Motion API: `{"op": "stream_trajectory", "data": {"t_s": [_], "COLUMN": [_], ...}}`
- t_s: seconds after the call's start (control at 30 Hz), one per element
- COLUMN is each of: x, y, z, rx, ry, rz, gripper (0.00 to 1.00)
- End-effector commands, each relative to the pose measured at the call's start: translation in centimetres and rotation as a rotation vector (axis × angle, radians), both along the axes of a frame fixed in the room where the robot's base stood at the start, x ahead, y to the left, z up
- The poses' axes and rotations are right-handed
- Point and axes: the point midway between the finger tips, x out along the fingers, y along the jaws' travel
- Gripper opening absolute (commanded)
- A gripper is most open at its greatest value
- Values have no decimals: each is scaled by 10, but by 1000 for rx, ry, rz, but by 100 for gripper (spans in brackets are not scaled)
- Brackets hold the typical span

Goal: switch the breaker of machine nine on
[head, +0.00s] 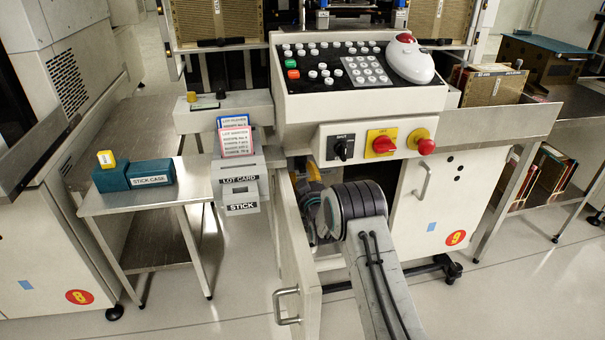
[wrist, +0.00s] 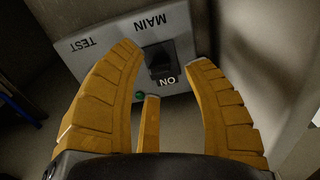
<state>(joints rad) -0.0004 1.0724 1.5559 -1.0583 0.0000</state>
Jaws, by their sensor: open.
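Machine nine's lower cabinet bears a red round number label (head: 456,238), and its door (head: 298,255) stands open. My arm reaches into the opening, and my gripper is mostly hidden there in the head view. In the wrist view, a grey breaker panel (wrist: 102,47) shows upside down with MAIN and TEST lettering. A black breaker switch (wrist: 159,62) sits on it beside an ON mark, with a small green light (wrist: 140,95) nearby. My gripper (wrist: 164,57) is open, its yellow fingers spread either side of the switch. Contact and the exact lever position are unclear.
The open door and cabinet walls closely flank my arm. Above are a control console (head: 365,100), a black rotary knob (head: 343,149), a red switch (head: 382,144) and a red stop button (head: 426,147). A side table (head: 140,200) with a stick case stands left.

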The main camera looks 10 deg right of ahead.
Motion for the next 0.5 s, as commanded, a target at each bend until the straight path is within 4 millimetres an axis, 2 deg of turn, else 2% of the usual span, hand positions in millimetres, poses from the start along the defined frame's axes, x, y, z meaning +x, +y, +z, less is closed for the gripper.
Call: {"op": "stream_trajectory", "data": {"t_s": [0.2,0.5], "x": [17,26], "y": [0,0], "z": [-1,0], "rx": [0,0], "ry": [-1,0], "rz": [0,0], "gripper": [46,46]}}
